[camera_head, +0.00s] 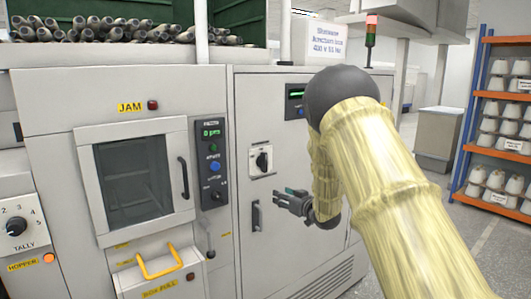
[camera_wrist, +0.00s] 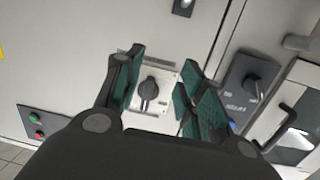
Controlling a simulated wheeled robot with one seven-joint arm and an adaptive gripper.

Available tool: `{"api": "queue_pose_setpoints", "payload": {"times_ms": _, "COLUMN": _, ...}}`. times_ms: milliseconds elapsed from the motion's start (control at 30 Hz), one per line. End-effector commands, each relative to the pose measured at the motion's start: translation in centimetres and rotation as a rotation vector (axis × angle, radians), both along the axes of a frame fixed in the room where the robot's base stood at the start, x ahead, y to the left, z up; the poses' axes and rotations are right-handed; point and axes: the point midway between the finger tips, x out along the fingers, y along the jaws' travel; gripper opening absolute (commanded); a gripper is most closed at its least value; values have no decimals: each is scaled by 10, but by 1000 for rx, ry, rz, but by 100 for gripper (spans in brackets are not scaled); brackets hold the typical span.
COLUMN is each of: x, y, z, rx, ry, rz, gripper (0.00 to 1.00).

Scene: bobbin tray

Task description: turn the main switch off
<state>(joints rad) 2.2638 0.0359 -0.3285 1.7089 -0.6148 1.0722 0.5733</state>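The main switch (camera_head: 262,160) is a black rotary knob on a pale plate on the grey cabinet door in the head view. Its label is too small to read surely. In the wrist view the knob (camera_wrist: 149,90) shows between my finger pads, with a gap on either side. My gripper (camera_head: 280,200) is open and empty, below and right of the switch in the head view. In the wrist view its green-padded fingers (camera_wrist: 158,85) stand apart in front of the switch plate. They do not appear to touch the knob.
A windowed door (camera_head: 135,180) marked JAM and a yellow handle (camera_head: 158,265) are further left. Shelves (camera_head: 499,125) stand at right.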

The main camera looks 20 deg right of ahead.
Motion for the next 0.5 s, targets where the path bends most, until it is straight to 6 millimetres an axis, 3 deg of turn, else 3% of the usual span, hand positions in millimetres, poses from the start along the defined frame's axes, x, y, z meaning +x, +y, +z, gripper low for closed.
{"api": "queue_pose_setpoints", "payload": {"times_ms": 33, "x": 9, "y": -2, "z": 36, "rx": -6, "ry": -41, "rz": 18, "gripper": 39}}
{"api": "queue_pose_setpoints", "payload": {"times_ms": 100, "x": 17, "y": -4, "z": 70, "rx": -7, "ry": -80, "rz": 41, "gripper": 39}}
{"api": "queue_pose_setpoints", "payload": {"times_ms": 200, "x": 24, "y": -5, "z": 101, "rx": -12, "ry": -117, "rz": 63, "gripper": 39}}
{"api": "queue_pose_setpoints", "payload": {"times_ms": 333, "x": 29, "y": -4, "z": 117, "rx": -16, "ry": -135, "rz": 75, "gripper": 39}}
{"api": "queue_pose_setpoints", "payload": {"times_ms": 500, "x": 42, "y": 1, "z": 119, "rx": -15, "ry": -136, "rz": 76, "gripper": 39}}
